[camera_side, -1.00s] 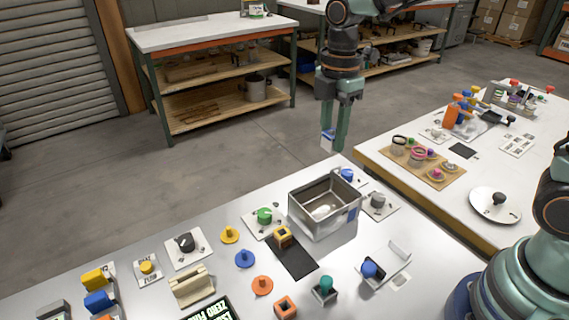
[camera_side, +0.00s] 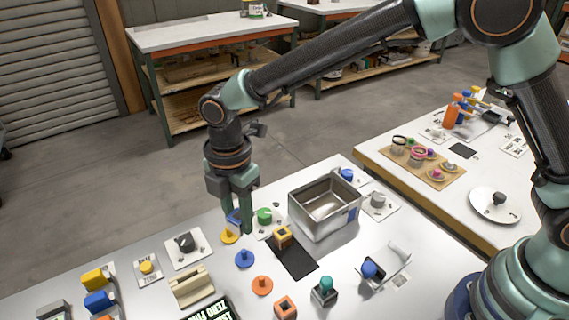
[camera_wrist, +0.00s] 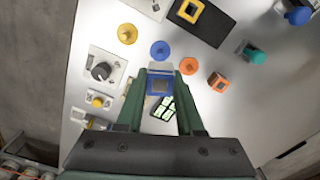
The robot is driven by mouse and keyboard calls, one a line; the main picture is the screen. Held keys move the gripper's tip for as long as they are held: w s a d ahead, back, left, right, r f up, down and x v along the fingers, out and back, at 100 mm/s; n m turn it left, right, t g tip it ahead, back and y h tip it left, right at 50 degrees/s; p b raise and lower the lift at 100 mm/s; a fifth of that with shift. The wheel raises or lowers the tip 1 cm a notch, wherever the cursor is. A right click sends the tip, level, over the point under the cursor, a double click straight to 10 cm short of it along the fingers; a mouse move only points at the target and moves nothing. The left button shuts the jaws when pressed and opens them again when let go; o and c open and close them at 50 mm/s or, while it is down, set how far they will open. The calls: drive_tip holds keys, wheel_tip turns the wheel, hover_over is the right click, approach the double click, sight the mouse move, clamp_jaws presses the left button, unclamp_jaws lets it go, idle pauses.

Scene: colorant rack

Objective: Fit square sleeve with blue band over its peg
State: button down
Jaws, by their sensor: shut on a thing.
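My gripper (camera_side: 240,222) is shut on the square sleeve with the blue band (camera_side: 233,217) and holds it above the left part of the near table. In the wrist view the sleeve (camera_wrist: 160,84) sits between the fingertips (camera_wrist: 160,95), its dark square opening facing the camera. The blue peg (camera_side: 244,259) has a round base and stands between the yellow peg (camera_side: 229,237) and the orange peg (camera_side: 262,286). In the side view the sleeve overlaps the area just behind the yellow peg. In the wrist view the blue peg (camera_wrist: 160,50) shows just beyond the sleeve, apart from it.
A yellow square sleeve (camera_side: 282,238) stands on a black mat (camera_side: 296,262), and an orange one (camera_side: 285,308) lies nearer the front. A metal bin (camera_side: 325,215), a green knob (camera_side: 264,215) and a black knob (camera_side: 185,243) on plates, and a beige block (camera_side: 192,288) stand around the pegs.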

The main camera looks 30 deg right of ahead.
sight(244, 251)
idle(0.3)
drive_tip(key=shift+f, duration=2.9)
drive_tip(key=shift+f, duration=1.95)
drive_tip(key=shift+c, duration=2.3)
unclamp_jaws()
